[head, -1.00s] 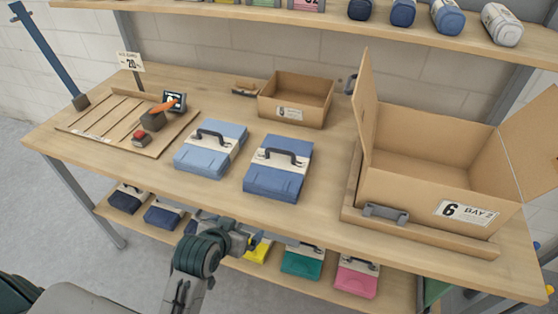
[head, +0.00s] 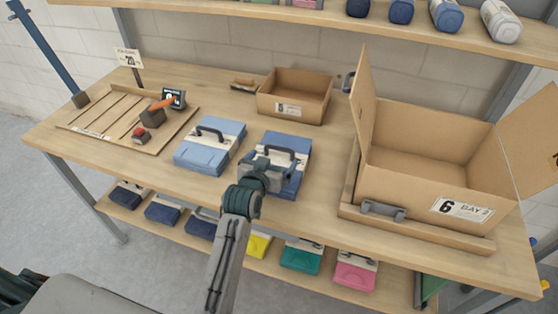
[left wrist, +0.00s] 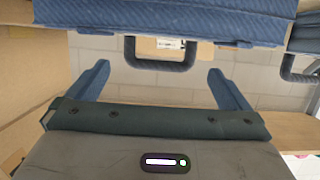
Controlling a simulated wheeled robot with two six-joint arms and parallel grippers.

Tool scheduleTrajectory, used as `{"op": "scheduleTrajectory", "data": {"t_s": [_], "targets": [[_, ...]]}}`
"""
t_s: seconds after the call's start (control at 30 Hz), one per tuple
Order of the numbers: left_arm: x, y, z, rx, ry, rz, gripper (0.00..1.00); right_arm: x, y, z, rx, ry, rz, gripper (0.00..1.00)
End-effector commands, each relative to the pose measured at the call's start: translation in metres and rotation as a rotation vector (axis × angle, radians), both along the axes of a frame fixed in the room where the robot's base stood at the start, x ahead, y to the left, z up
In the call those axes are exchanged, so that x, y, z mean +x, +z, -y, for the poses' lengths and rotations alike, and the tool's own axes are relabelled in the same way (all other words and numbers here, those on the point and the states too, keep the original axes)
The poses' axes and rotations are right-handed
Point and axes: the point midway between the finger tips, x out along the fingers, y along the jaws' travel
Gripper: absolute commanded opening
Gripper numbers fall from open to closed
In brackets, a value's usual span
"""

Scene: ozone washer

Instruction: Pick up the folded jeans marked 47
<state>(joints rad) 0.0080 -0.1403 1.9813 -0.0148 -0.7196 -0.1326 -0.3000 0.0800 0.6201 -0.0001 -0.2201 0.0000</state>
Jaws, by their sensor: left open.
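Two folded jeans with pale bands and dark carry handles lie on the bench. The darker blue pair (head: 291,146) is right of the lighter blue pair (head: 208,150); I cannot read a 47 on either. My left gripper (head: 270,166) is over the front of the darker pair and hides part of it. In the left wrist view, the open fingers (left wrist: 159,68) stand either side of the darker pair's handle (left wrist: 160,64), with its denim (left wrist: 160,22) at the top. I cannot tell whether they touch it. My right gripper is not in view.
An open carton (head: 410,185) marked 6 BAY 2 stands at the right. A small open box (head: 285,106) is behind the jeans. A slatted board (head: 95,122) with a red button is at the left. Several folded garments lie on the shelf below and rolled ones above.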

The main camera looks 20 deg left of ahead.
Motion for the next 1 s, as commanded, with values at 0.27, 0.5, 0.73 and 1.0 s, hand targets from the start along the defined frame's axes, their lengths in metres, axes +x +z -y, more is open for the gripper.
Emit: {"op": "scheduleTrajectory", "data": {"t_s": [0.27, 0.5, 0.73, 1.0], "targets": [[0.03, -0.009, 0.001, 0.001, 0.0, -0.002, 1.0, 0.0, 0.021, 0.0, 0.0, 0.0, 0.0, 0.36], [0.047, -0.018, 0.001, 0.001, 0.0, -0.001, 1.0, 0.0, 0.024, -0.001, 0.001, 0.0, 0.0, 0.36], [0.047, -0.019, 0.001, 0.0, 0.0, -0.001, 0.96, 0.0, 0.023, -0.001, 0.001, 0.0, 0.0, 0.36], [0.047, -0.017, 0.001, 0.0, 0.001, 0.003, 0.47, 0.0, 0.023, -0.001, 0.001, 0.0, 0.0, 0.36]]}}
